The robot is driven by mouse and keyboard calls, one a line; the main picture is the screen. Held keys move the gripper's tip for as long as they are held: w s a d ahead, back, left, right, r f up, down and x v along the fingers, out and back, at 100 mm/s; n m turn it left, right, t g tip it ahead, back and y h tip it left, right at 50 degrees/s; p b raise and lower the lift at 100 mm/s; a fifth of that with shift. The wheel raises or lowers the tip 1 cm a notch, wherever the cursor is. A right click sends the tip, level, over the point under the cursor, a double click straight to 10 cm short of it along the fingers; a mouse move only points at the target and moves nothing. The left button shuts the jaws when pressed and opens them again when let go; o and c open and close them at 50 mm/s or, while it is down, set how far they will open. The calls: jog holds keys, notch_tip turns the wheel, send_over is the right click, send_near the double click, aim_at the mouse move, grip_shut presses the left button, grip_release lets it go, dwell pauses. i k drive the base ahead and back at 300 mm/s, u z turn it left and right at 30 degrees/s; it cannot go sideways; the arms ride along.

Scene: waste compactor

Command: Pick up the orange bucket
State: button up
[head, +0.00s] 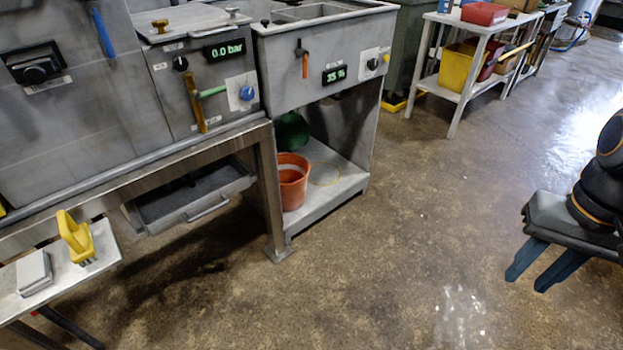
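The orange bucket (293,182) stands upright on the low shelf under the sink-like unit, near the shelf's left front. Its left edge is partly hidden by the metal table leg. My gripper (532,268) is at the right edge of the head view, far to the right of the bucket. Its two dark blue fingers are apart with nothing between them.
A dark green round object (291,132) sits behind the bucket. The low shelf (335,172) is bare to the bucket's right. A metal table leg (270,195) stands at its left. A white rack (462,90) holds yellow and red buckets. The middle floor is clear.

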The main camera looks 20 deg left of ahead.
aim_at(293, 169)
jog(key=u, duration=0.05)
jog(key=i, duration=0.7)
jog(key=u, duration=0.85)
jog(key=i, duration=0.75)
jog(key=u, duration=0.7)
